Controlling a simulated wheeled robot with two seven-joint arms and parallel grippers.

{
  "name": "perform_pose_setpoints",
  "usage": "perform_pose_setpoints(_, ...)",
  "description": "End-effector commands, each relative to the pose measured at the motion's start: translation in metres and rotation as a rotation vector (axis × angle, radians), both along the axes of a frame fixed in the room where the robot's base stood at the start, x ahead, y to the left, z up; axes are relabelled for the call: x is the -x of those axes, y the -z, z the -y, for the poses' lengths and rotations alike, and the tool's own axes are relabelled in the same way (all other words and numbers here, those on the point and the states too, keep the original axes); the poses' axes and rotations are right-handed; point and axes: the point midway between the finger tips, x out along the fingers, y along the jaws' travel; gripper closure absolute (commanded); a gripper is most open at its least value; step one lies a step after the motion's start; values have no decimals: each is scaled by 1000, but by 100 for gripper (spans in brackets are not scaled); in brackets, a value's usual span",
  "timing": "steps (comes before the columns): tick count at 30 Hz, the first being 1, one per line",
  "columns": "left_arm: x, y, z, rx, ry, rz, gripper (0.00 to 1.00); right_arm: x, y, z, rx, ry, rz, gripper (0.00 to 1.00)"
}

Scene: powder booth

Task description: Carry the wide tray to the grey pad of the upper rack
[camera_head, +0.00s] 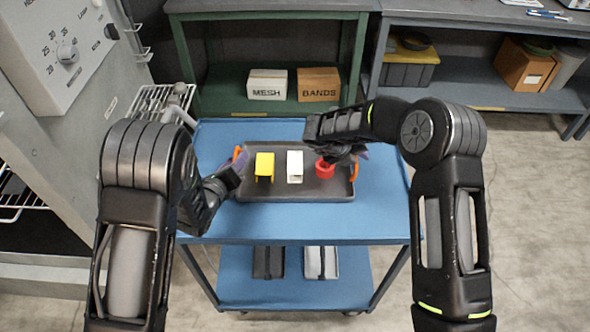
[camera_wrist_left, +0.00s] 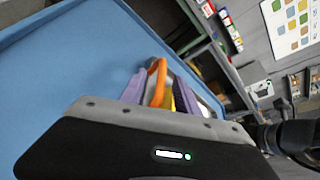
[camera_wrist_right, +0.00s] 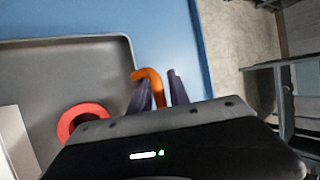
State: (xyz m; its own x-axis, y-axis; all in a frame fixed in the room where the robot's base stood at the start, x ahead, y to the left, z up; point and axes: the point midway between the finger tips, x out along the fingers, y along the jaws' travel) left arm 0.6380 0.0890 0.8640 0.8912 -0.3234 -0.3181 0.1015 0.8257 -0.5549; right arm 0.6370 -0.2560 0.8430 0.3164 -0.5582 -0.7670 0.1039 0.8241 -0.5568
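The wide tray (camera_head: 290,149) is dark grey and lies flat on the top of the blue cart. It has an orange handle at each end and carries a yellow piece (camera_head: 264,165), a white piece (camera_head: 295,166) and a red ring (camera_head: 325,169). My left gripper (camera_head: 238,162) is at the left handle; in the left wrist view its purple fingers stand apart on either side of the orange handle (camera_wrist_left: 157,82). My right gripper (camera_head: 354,156) is at the right handle; in the right wrist view the handle (camera_wrist_right: 152,80) rises between its spread fingers. I cannot make out the grey pad.
The blue cart (camera_head: 370,219) has a lower shelf with dark and grey bins. A grey cabinet with a dial (camera_head: 66,51) and wire racks (camera_head: 160,101) stands at left. Behind are a green bench with MESH (camera_head: 268,85) and BANDS (camera_head: 318,84) boxes, and a grey bench. Floor is clear at right.

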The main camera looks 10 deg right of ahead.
Motion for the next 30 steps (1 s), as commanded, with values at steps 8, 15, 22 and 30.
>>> perform_pose_setpoints(8, 0, 0, 0, 0, 0, 0, 78, 0, 0, 0, 0, 0, 0, 93)
perform_pose_setpoints(15, 0, 0, 0, 0, 0, 0, 98, 0, 0, 0, 0, 0, 0, 100)
perform_pose_setpoints(22, 0, 0, 0, 0, 1, 0, 100, 0, 0, 0, -1, 0, 0, 100)
perform_pose_setpoints(30, 0, 0, 1, 1, 2, 1, 100, 0, 0, -1, -1, 0, 0, 100)
